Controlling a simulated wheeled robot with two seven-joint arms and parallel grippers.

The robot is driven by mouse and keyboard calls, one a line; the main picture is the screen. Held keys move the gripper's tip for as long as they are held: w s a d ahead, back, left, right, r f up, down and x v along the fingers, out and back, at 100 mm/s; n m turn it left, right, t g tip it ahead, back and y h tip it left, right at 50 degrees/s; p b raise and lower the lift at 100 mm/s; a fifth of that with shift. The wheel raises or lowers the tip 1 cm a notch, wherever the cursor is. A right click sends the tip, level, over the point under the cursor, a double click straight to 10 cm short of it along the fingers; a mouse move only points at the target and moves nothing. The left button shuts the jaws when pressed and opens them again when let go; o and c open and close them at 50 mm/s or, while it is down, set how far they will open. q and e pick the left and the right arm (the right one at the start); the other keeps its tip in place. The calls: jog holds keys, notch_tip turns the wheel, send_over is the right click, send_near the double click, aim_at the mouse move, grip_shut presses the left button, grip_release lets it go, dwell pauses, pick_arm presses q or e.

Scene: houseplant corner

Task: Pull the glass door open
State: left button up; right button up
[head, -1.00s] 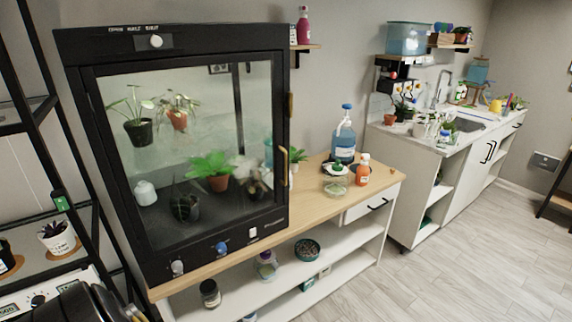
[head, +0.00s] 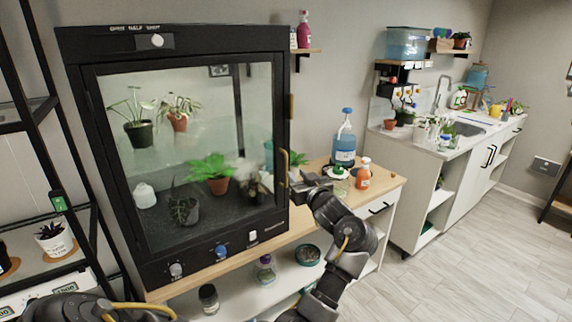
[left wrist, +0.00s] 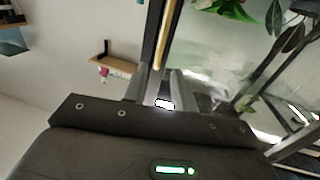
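The glass door (head: 185,150) is the front of a black plant cabinet (head: 180,40) and looks closed in its frame. Its upright brass handle (head: 283,166) is on the door's right edge. My left gripper (head: 296,189) is just right of the handle's lower end. In the left wrist view, the fingers of my left gripper (left wrist: 158,88) are apart, with the brass handle (left wrist: 164,42) ahead, in line with the gap between them. I cannot tell whether they touch it. My right gripper is out of view.
The cabinet stands on a wooden-topped bench (head: 390,186). A blue-liquid bottle (head: 344,148) and an orange spray bottle (head: 363,174) stand on it, right of my left gripper. A black shelf rack (head: 60,130) is at the left. Open floor (head: 470,240) lies at the right.

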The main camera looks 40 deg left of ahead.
pick_arm(q)
jog(key=p, duration=0.2)
send_over(286, 184)
jog(key=shift+w+a, duration=0.25)
jog(key=shift+w, duration=0.05)
grip_shut()
